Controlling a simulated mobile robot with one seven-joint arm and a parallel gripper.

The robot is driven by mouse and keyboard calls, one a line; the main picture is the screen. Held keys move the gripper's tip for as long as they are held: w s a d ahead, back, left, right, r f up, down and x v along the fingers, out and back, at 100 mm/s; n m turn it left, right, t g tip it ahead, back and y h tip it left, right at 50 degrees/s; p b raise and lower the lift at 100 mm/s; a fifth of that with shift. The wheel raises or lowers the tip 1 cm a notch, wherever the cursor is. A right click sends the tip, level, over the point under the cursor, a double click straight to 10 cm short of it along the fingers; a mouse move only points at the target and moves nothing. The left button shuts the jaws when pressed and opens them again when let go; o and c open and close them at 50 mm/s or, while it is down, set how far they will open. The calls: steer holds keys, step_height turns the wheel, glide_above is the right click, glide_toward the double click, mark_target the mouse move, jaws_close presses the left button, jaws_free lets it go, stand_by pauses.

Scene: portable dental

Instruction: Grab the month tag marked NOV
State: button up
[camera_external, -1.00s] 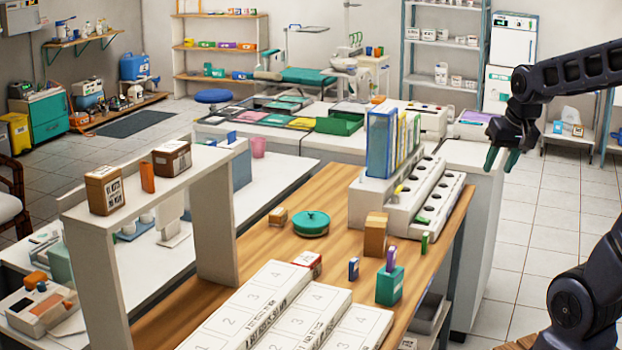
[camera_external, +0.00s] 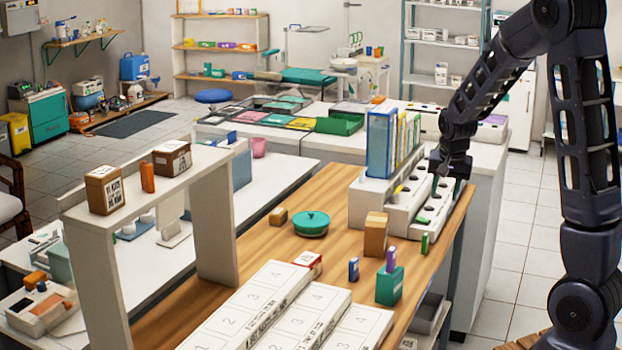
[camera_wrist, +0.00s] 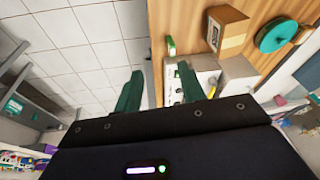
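No label reading NOV is legible in either view, so I cannot tell which tag bears it. Small upright tags stand on the wooden counter: a green one (camera_external: 425,243) in front of the stepped white rack (camera_external: 404,222), and a dark blue one (camera_external: 353,268). A purple one (camera_external: 391,260) stands in a green box (camera_external: 389,287). Another green piece (camera_external: 423,220) lies on the rack's front step. My gripper (camera_external: 446,186) is above the rack's right side. In the wrist view my gripper (camera_wrist: 160,86) is open and empty, with the green tag (camera_wrist: 171,46) beyond its fingers.
A wooden block (camera_external: 375,234) and a round teal container (camera_external: 311,223) stand left of the green tag. Tall blue binders (camera_external: 381,142) rise at the rack's back left. Long white numbered trays (camera_external: 253,306) fill the front counter. Tiled floor lies open to the right.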

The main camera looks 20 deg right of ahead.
steer(key=m+h, duration=0.2)
glide_toward(426, 234)
steer(key=f, duration=0.2)
steer(key=x, duration=0.5)
steer(key=shift+w+d+r, duration=0.1)
steer(key=shift+w+d, duration=0.15)
steer(key=shift+d, duration=0.1)
steer(key=shift+x, duration=2.85)
steer(key=shift+a, duration=0.15)
steer(key=shift+c, duration=0.2)
jaws_close()
